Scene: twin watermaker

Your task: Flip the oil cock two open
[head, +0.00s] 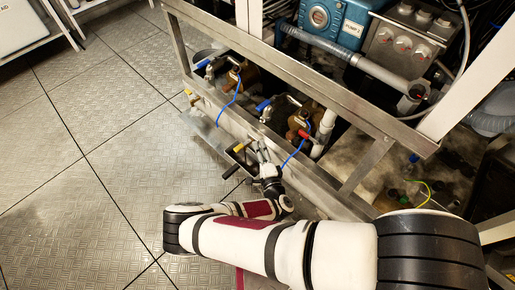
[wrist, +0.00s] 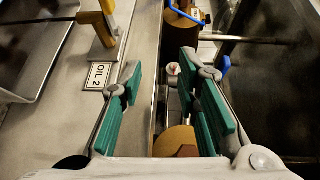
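A plate reading OIL 2 (wrist: 98,76) is fixed to the metal panel on the left of the wrist view. Beside it is a cock with a yellow-orange lever (wrist: 99,25), near the top left. In the head view a small yellow lever (head: 238,148) shows just left of my gripper (head: 260,154). In the wrist view my gripper (wrist: 165,90) has its green-padded fingers wide apart with nothing between them. The left finger is close to the plate, and the lever lies beyond and left of it, apart from it. The cock's lower body is hard to make out.
A steel frame rail (head: 290,85) runs above the cocks. Blue-handled valves (head: 265,104) and blue cables (head: 294,156) stand behind my gripper. A blue handle (wrist: 185,14) shows at the top of the wrist view. The tiled floor (head: 110,120) at left is clear.

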